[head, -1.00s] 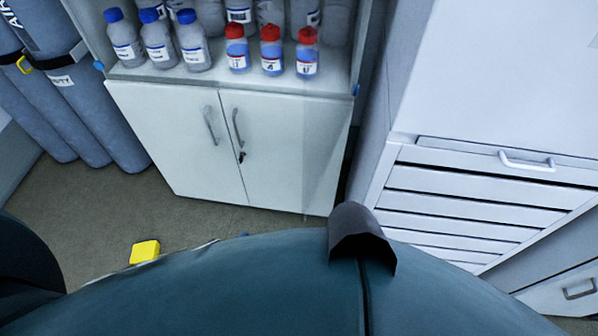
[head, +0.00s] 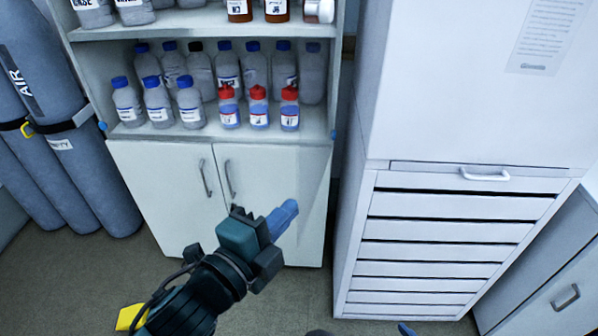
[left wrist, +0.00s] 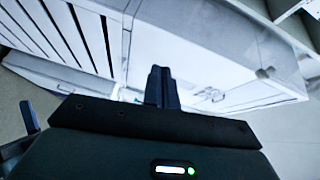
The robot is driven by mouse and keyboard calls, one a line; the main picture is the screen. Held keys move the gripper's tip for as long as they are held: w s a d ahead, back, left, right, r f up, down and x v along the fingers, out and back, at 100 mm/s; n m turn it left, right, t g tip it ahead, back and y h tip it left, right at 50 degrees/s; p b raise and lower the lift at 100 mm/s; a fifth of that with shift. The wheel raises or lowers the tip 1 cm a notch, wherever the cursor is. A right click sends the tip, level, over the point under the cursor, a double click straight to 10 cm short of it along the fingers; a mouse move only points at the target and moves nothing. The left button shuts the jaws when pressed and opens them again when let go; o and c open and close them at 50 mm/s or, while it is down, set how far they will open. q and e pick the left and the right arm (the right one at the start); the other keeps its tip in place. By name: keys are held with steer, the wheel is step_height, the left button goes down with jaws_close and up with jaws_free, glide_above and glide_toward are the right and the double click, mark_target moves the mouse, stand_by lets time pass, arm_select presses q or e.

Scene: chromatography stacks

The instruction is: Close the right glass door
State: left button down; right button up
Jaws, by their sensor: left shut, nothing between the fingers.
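The right glass door is clear and hard to make out. A faint see-through pane edge (head: 322,190) shows in front of the right side of the cabinet (head: 75,34), whose shelves look uncovered. In the left wrist view a glass pane (left wrist: 262,50) with a small dark knob shows at the upper right; it seems to stand open. My left gripper (head: 284,217) is shut and empty, in front of the lower right cabinet door; its fingers (left wrist: 161,85) point ahead in the wrist view. I cannot tell whether it touches the glass. A blue tip at the bottom edge may be my right gripper (head: 405,328).
Several bottles (head: 229,107) stand on the shelves. White lower doors (head: 165,195) with handles are closed. A white drawer unit (head: 440,230) stands close on the right, with a narrow gap. Gas cylinders (head: 90,180) stand left. A yellow object (head: 130,317) shows at the lower left.

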mark_target(298, 168)
arm_select(q)
steer(key=shift+m+h, duration=0.3)
steer(key=shift+m, duration=0.6)
steer(key=w+p, duration=0.1)
steer(key=w, duration=0.2)
steer(key=w+d+r, duration=0.1)
steer(key=w, duration=0.1)
steer(key=w+d+r+p, duration=0.1)
steer(key=w, duration=0.2)
steer(key=shift+w+p, duration=0.35)
steer(key=shift+a, duration=0.1)
arm_select(e)
steer(key=shift+s+d+r+m+h, duration=0.25)
steer(key=shift+s+d+m+h, duration=0.05)
steer(key=shift+d, duration=0.15)
arm_select(q)
steer(key=shift+a, duration=0.1)
